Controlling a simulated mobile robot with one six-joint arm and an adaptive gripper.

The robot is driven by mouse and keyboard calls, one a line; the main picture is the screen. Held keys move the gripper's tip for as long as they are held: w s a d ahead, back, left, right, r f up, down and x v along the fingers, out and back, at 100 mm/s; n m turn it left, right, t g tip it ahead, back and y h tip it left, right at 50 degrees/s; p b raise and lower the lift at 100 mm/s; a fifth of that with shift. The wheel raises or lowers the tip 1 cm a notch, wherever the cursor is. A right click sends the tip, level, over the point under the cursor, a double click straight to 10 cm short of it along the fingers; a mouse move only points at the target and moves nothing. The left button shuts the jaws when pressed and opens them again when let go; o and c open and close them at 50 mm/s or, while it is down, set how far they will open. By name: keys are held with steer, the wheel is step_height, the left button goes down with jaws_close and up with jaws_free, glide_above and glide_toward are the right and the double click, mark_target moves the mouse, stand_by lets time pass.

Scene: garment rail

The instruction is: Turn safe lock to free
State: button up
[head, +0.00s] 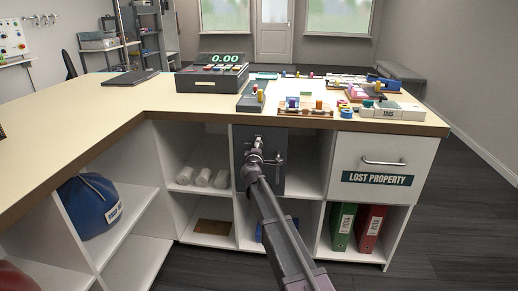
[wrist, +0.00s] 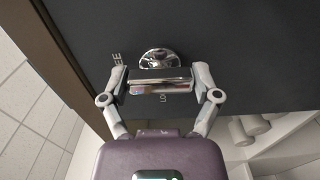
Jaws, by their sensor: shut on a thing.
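The safe (head: 273,141) is a dark grey box in a compartment under the counter, just below its top. In the wrist view its dark door (wrist: 240,40) fills most of the upper picture. A shiny chrome lock handle (wrist: 160,75), a bar in front of a round knob, sits on the door. My gripper (wrist: 160,88) is shut on this bar, one finger at each end; it also shows in front of the safe in the head view (head: 254,158). Pale letters, partly hidden, show left of the knob and below the bar. My gripper and arm hide part of the door.
Open shelves surround the safe, with white rolls (head: 203,177) to its left. A lost property drawer (head: 376,162) and binders (head: 343,227) are to the right. A blue bag (head: 90,207) lies far left. The counter (head: 80,103) above bears a till (head: 210,78) and small items.

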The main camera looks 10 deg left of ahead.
steer(key=o, duration=1)
steer(key=shift+c, duration=0.2)
steer(key=s, duration=1.2)
steer(key=shift+a, duration=0.2)
